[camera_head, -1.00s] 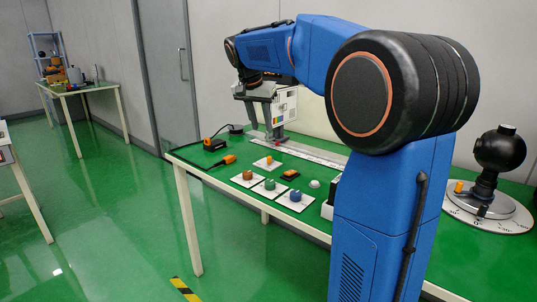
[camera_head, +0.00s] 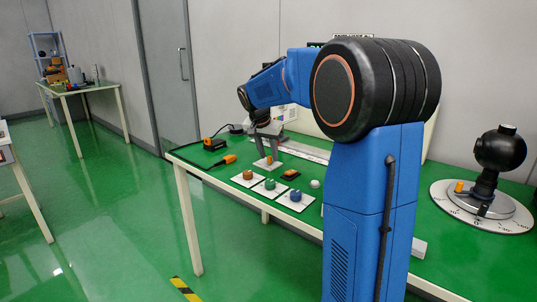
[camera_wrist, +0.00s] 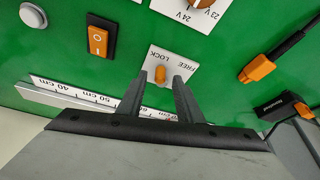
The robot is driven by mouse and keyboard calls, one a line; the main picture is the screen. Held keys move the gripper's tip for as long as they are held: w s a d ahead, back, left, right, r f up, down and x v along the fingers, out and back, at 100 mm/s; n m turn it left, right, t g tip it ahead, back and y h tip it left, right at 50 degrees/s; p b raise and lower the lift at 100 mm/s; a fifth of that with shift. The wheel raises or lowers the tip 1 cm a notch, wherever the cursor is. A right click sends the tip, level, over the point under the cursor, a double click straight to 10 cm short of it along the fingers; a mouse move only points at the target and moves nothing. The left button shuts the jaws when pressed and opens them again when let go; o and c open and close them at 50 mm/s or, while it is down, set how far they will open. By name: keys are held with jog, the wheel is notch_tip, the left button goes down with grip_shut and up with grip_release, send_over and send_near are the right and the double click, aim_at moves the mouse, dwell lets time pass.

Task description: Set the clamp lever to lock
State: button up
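My gripper (camera_wrist: 160,75) is open, with one dark finger on each side of the lever. Gaps show between lever and fingers; their height above the plate is unclear. In the head view the plate (camera_head: 262,165) lies on the green table (camera_head: 220,172), under my gripper (camera_head: 266,156).
An orange rocker switch (camera_wrist: 97,41) and a white button (camera_wrist: 33,15) lie left in the wrist view. An orange-tipped cable plug (camera_wrist: 257,68) is right. A ruled rail (camera_wrist: 75,94) runs close by. Several knobs on white plates, including a blue one (camera_head: 295,196), stand toward the table's front.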

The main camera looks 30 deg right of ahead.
grip_shut()
jog(key=shift+d, duration=0.1)
jog(key=shift+s+d+n, duration=0.1)
jog(key=shift+s+n, duration=0.05)
jog(key=shift+n, duration=0.25)
grip_release()
jog(key=shift+r, duration=0.1)
